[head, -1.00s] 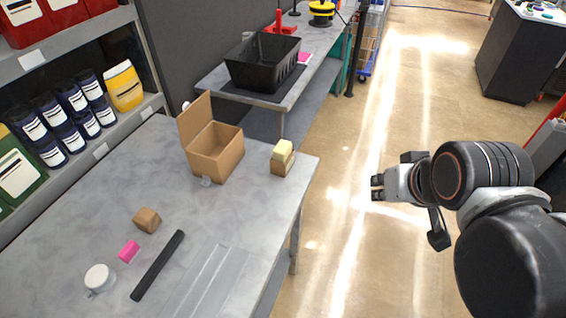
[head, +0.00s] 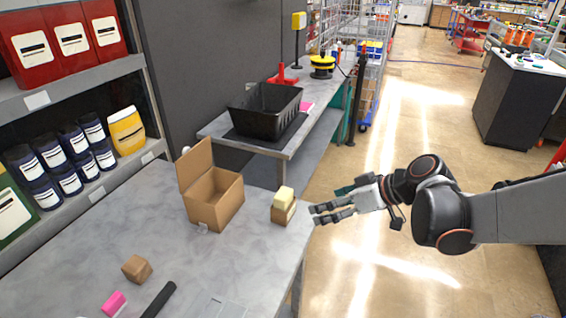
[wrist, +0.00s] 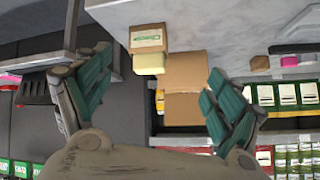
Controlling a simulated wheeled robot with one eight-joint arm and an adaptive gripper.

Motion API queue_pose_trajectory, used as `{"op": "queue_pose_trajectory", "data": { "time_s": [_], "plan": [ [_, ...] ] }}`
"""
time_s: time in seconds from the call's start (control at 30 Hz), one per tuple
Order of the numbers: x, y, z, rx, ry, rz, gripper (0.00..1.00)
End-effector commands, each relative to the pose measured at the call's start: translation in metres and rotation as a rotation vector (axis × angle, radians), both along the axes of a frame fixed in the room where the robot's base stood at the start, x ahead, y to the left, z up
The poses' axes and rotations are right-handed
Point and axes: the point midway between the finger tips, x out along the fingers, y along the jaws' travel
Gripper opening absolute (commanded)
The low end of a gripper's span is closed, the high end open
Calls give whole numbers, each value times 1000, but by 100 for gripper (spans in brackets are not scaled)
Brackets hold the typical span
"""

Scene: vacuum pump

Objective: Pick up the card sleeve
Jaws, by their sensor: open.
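What seems to be the card sleeve (head: 282,215) is a small brown cardboard piece at the right edge of the grey table, with a pale yellow block (head: 284,195) sticking up from it. In the wrist view the sleeve (wrist: 148,37) carries a green-and-white label, with the yellow block (wrist: 149,64) below it in the picture. My gripper (head: 326,213) is open and empty, just right of the sleeve and apart from it. In the wrist view the sleeve and block lie between and beyond my spread fingers (wrist: 160,72).
An open cardboard box (head: 214,203) with a raised flap stands left of the sleeve. A brown cube (head: 137,268), a pink block (head: 114,302) and a black bar (head: 160,300) lie nearer. A black bin (head: 266,112) stands on the farther bench. Shelves line the left.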

Motion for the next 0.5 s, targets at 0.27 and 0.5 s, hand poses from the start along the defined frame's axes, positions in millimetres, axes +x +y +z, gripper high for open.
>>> {"op": "queue_pose_trajectory", "data": {
  "time_s": [0.27, 0.5],
  "plan": [
    [40, -2, -37, 116, -214, 184, 85],
    [51, -5, -53, 167, -344, 262, 85]
  ]
}}
